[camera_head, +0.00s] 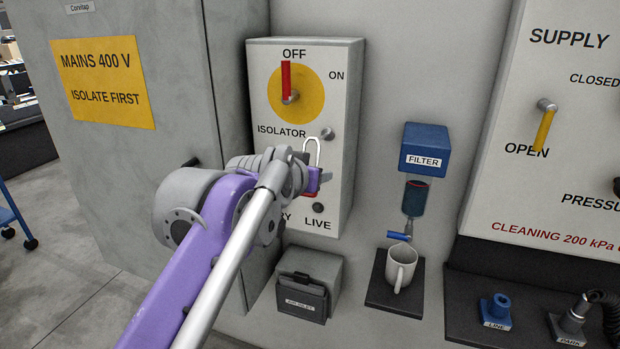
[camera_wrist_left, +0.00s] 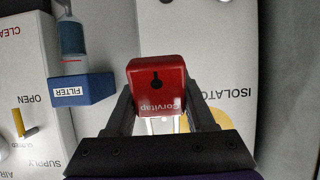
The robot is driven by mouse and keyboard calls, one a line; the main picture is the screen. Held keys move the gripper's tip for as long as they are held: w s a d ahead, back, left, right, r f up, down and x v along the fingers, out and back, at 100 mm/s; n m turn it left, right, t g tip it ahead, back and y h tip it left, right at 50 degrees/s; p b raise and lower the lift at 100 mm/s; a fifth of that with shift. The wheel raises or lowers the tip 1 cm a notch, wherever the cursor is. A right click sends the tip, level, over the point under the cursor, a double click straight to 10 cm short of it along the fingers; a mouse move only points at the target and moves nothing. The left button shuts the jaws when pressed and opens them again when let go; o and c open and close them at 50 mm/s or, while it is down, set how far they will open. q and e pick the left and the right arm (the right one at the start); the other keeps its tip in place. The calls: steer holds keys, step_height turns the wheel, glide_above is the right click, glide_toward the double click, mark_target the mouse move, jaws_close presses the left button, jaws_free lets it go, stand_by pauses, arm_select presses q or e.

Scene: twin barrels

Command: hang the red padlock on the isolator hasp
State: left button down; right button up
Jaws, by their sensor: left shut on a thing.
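The red padlock (camera_wrist_left: 157,75) is between the fingers of my left gripper (camera_wrist_left: 160,100), its keyhole face toward the left wrist camera. In the head view my left gripper (camera_head: 312,181) is shut on the padlock, and the pale shackle (camera_head: 312,150) stands up above the fingers. They are in front of the isolator box (camera_head: 343,85). Its red handle (camera_head: 286,78) points up to OFF on a yellow disc. A grey stud (camera_head: 328,134), perhaps the hasp, is just above and right of the shackle. I cannot tell whether they touch. My right gripper is out of view.
A grey cabinet (camera_head: 130,165) stands left of the isolator box. A blue filter (camera_head: 424,150) and a white mug (camera_head: 400,266) on a dark shelf are to the right. The supply panel (camera_head: 530,150) is farther right. An air inlet box (camera_head: 308,285) is below.

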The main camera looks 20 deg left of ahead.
mark_target(327, 164)
arm_select(q)
steer(key=shift+w+d+f+b, duration=0.1)
steer(key=shift+w+f+b, duration=0.1)
steer(key=shift+w, duration=1.1)
steer(key=shift+w+f+b, duration=0.1)
steer(key=shift+w+b, duration=0.1)
steer(key=shift+w, duration=1.1)
steer(key=shift+w+f+p, duration=0.1)
steer(key=shift+w+p, duration=0.2)
steer(key=shift+w, duration=0.3)
steer(key=shift+w+f, duration=0.1)
steer(key=shift+c, duration=0.8)
jaws_free()
